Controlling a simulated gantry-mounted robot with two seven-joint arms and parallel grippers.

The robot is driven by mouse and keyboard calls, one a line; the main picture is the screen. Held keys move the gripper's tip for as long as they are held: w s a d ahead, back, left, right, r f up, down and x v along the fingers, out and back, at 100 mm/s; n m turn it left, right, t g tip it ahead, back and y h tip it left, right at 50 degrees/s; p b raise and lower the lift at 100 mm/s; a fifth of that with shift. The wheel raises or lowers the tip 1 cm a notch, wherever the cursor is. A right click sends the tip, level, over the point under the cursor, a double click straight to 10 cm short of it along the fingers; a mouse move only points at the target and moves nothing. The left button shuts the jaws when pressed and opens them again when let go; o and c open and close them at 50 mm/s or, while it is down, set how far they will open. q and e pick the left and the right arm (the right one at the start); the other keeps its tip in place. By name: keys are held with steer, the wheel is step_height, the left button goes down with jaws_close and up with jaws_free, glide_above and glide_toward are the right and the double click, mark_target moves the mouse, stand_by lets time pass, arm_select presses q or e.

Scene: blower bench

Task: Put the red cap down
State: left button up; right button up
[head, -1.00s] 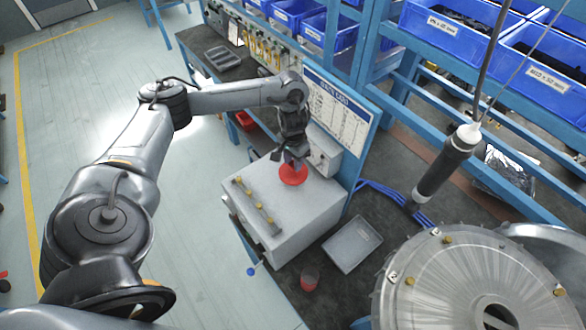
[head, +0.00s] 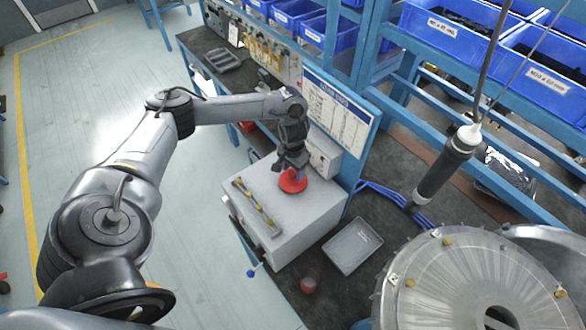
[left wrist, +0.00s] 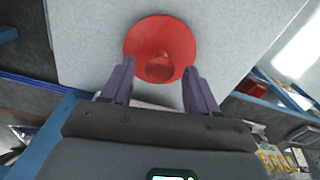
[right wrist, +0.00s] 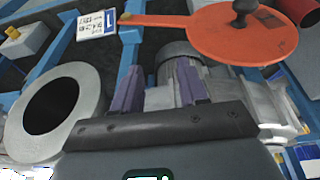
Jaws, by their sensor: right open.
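The red cap (head: 292,182) is a round flanged disc with a raised hub. It appears to rest on top of the pale grey box (head: 310,208). In the left wrist view the cap (left wrist: 160,50) lies flat, just ahead of the fingertips. My left gripper (head: 291,164) is right above the cap, its fingers (left wrist: 156,72) apart with a gap to the hub. It hides part of the cap in the head view. My right gripper (right wrist: 158,82) is open and empty; it is not made out in the head view.
A bar with brass knobs (head: 256,207) lies on the box top. A grey tray (head: 352,245) and a small red cup (head: 309,281) stand on the dark bench. A hanging tool (head: 446,165) and a large metal housing (head: 465,280) are at right. An orange disc (right wrist: 240,38) is beyond my right gripper.

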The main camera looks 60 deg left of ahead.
mark_target(293, 172)
arm_select(q)
steer(key=shift+r, duration=0.1)
steer(key=shift+r, duration=0.25)
step_height(293, 172, up, 4)
step_height(293, 172, up, 8)
steer(key=p, duration=0.5)
stand_by(0.4)
